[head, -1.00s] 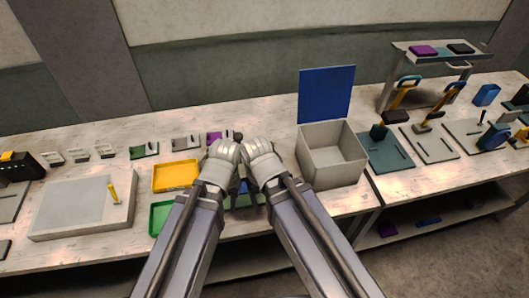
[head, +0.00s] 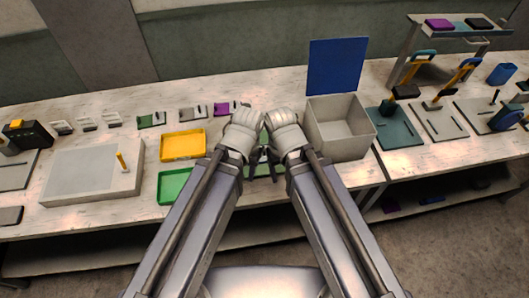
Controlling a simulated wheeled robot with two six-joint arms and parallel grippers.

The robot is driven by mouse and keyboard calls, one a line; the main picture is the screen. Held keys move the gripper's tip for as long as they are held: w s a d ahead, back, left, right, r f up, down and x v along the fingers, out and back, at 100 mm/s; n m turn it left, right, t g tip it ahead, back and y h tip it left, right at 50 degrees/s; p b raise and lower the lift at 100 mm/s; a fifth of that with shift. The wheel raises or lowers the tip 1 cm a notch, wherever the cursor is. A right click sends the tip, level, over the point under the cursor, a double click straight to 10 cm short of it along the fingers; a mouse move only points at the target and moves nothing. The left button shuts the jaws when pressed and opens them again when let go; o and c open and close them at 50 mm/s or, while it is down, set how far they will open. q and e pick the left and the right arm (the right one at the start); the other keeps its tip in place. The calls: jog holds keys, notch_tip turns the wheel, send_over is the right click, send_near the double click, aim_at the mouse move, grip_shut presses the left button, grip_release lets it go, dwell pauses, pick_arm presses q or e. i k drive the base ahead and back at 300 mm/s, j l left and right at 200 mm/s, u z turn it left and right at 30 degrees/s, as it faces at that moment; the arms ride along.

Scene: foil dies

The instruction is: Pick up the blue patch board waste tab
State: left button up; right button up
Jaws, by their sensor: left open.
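My two arms reach side by side over the middle of the bench. My left gripper (head: 258,158) is open; its dark fingers show only in part between the two pale wrists. My right gripper's fingers are hidden behind its wrist, so I cannot tell its state. I cannot make out a blue patch board or its waste tab; the wrists cover that part of the bench. A green piece (head: 264,138) shows in the gap between them. A row of small boards lies behind on the left: green (head: 151,120), grey (head: 193,113) and purple (head: 222,109).
A yellow tray (head: 183,146) and a green tray (head: 174,185) lie left of my arms. A grey open box (head: 341,143) with an upright blue panel (head: 336,66) stands close on the right. Hand presses (head: 405,82) stand farther right. A pale block (head: 90,174) is at the left.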

aim_at(263, 157)
jog(key=i+j+z, duration=0.15)
jog(key=j, duration=0.2)
jog(key=l+u, duration=0.4)
jog(key=l, duration=0.15)
jog(key=k+l+u, duration=0.1)
jog(key=u, duration=0.2)
jog(key=k+u, duration=0.3)
jog(key=i+l, duration=0.05)
jog(key=i, duration=0.05)
